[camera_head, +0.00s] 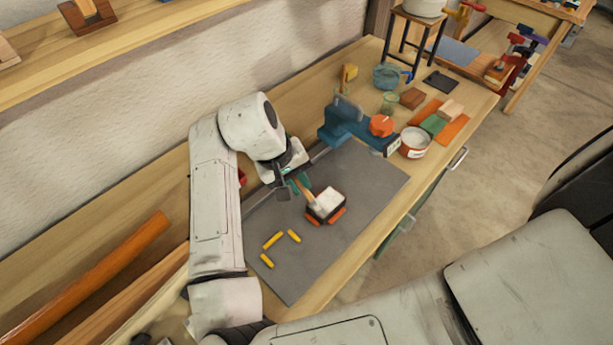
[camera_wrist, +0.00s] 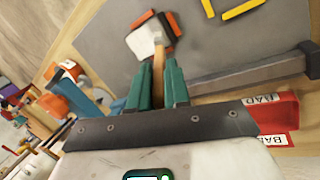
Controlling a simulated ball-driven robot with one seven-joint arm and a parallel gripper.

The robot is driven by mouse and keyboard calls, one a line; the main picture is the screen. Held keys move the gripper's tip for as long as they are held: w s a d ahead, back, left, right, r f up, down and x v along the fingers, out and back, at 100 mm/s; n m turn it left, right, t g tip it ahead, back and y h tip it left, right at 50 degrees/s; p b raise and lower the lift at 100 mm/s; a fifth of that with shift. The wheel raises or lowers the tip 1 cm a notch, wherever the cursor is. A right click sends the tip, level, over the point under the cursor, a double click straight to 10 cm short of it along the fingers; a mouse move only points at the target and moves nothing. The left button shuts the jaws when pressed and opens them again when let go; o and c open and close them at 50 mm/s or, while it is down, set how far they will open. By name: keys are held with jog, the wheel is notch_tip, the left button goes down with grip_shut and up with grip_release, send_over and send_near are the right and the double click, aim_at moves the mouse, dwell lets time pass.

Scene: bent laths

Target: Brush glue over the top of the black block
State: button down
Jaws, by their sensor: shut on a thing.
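The black block (camera_head: 314,211) sits on the grey mat, with orange pieces (camera_head: 337,215) at its sides. White covers most of its top (camera_head: 328,199), and dark edges show around it. In the wrist view the white top (camera_wrist: 146,40) also shows, with orange pieces beside it. My gripper (camera_head: 295,181) is shut on a brush (camera_head: 303,190) with a wooden handle. The green fingers (camera_wrist: 158,80) clasp the handle (camera_wrist: 158,64), which points at the block. The brush's tip is at or just over the white top; contact cannot be told.
Yellow sticks (camera_head: 273,240) lie on the grey mat (camera_head: 360,180) near the block. A blue vise (camera_head: 343,118) and an open white tin (camera_head: 415,142) stand beyond it. A red bin (camera_wrist: 270,115) labelled BAD is near my gripper. The mat's right part is clear.

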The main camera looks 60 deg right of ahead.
jog(key=s+d, duration=0.1)
jog(key=d, duration=0.5)
jog(key=shift+s+d, duration=0.2)
dwell(3.5)
notch_tip(320, 180, up, 6)
dwell(0.8)
notch_tip(320, 180, up, 3)
dwell(0.7)
dwell(0.5)
